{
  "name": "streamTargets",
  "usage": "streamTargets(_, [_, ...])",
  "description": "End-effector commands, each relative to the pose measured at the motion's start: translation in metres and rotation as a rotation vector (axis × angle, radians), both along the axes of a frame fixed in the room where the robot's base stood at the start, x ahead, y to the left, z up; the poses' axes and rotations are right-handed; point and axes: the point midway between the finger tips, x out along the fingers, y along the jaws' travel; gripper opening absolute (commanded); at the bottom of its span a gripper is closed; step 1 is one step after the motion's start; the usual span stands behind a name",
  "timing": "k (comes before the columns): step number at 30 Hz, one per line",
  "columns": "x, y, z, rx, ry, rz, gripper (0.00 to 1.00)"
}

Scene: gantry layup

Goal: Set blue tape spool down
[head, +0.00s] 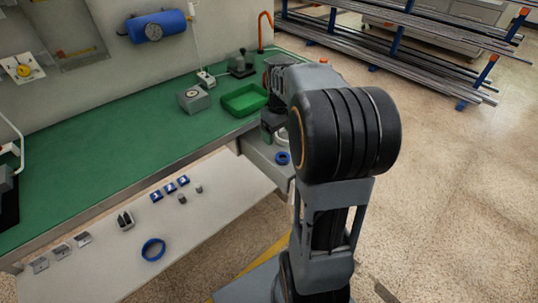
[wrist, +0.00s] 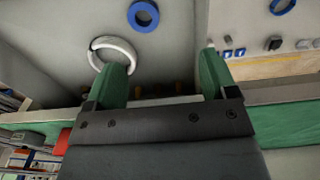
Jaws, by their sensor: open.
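A small blue ring, which looks like the blue tape spool (head: 283,158), lies flat on a grey surface (head: 262,152) beside the green bench. In the wrist view the blue spool (wrist: 143,16) lies beyond my fingertips. My gripper (wrist: 163,65) is open, with its two green fingers apart and nothing seen between them. The spool is clear of both fingers in the picture. In the head view my arm hides much of the gripper and part of the grey surface.
A white ring (wrist: 98,58) lies near the spool, partly behind one finger. A larger blue ring (head: 153,250) and small blocks lie on the white shelf (head: 195,232). A green tray (head: 244,100) and a grey box (head: 194,99) stand on the green bench (head: 110,150).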

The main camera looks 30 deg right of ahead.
Motion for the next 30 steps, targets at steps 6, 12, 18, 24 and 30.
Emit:
streamTargets(6, [-0.051, 0.090, 0.011, -0.010, -0.112, -0.068, 0.79])
streamTargets(12, [-0.097, 0.136, 0.001, 0.015, -0.191, -0.129, 0.79])
streamTargets(18, [-0.117, 0.151, -0.008, 0.034, -0.224, -0.162, 0.79])
streamTargets(24, [-0.119, 0.152, -0.008, 0.035, -0.226, -0.167, 0.79])
streamTargets(30, [-0.119, 0.152, -0.004, 0.033, -0.225, -0.166, 0.79])
